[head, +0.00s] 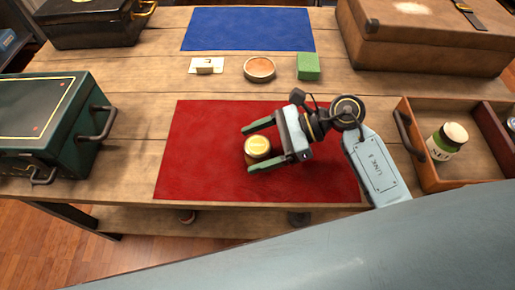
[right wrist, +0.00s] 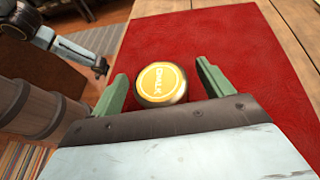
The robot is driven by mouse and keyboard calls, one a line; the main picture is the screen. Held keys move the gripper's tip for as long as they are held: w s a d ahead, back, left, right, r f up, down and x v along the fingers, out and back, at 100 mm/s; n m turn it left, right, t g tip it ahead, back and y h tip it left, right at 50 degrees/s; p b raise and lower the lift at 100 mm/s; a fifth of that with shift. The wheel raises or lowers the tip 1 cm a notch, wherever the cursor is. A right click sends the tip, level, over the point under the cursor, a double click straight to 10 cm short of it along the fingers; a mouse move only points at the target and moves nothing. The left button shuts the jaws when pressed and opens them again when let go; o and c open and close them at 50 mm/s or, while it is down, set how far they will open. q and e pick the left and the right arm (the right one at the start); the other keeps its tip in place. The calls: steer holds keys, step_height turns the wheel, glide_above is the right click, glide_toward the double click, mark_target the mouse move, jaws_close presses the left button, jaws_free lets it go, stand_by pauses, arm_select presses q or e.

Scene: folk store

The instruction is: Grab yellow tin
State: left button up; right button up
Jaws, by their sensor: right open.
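The yellow tin (head: 257,147) is a small round tin with a yellow lid, upright on the red mat (head: 200,140). In the right wrist view, gaps show between the tin and both fingers of the right gripper (right wrist: 160,85). My left gripper is not in the head view; part of an arm of mine shows at the upper left of the right wrist view.
A green box (head: 90,128) with handles stands left of the mat. A wooden drawer (head: 470,172) holding a jar (head: 446,141) is at right. A cream block (head: 206,65), a round dish (head: 259,69) and a green block (head: 308,66) sit behind. A brown case (head: 420,45) and blue mat (head: 248,29) lie farther back.

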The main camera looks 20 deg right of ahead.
steer(key=c, duration=1.1)
